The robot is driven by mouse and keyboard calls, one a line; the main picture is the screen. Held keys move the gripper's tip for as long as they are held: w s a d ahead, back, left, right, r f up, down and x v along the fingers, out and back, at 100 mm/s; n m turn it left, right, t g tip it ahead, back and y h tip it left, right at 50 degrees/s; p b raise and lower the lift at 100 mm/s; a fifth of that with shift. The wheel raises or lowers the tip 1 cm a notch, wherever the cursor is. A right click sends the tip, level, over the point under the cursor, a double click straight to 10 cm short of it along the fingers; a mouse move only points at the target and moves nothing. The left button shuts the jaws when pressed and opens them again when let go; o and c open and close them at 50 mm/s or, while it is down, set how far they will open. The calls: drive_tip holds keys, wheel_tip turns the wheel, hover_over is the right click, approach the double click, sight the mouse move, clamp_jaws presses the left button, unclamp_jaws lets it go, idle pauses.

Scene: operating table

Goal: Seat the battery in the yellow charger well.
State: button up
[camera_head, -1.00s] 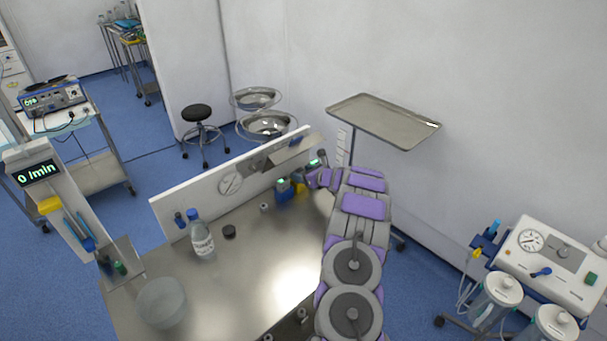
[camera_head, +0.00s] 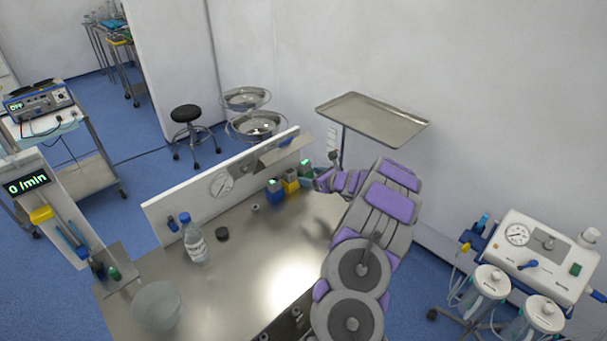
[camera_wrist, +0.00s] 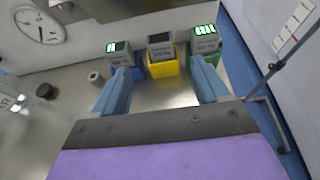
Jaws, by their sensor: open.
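The yellow charger well (camera_wrist: 164,68) is in the middle of the wrist view, between a blue well (camera_wrist: 121,60) and a green well (camera_wrist: 209,59). A grey block-shaped battery (camera_wrist: 161,50) with a dark display stands in the yellow well; I cannot tell whether it is fully down. Similar grey blocks with lit green displays stand in the blue and green wells. My gripper (camera_wrist: 160,68) is open and empty, its fingers spread either side of the yellow well and nearer the camera. In the head view the yellow well (camera_head: 291,187) is left of my gripper (camera_head: 318,179).
A small grey cylinder (camera_wrist: 95,78) and a black cap (camera_wrist: 45,90) are left of the wells. A white back panel (camera_head: 185,205) with a dial and an overhanging metal shelf (camera_head: 283,153) stand behind.

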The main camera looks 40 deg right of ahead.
drive_tip(key=shift+v, duration=0.9)
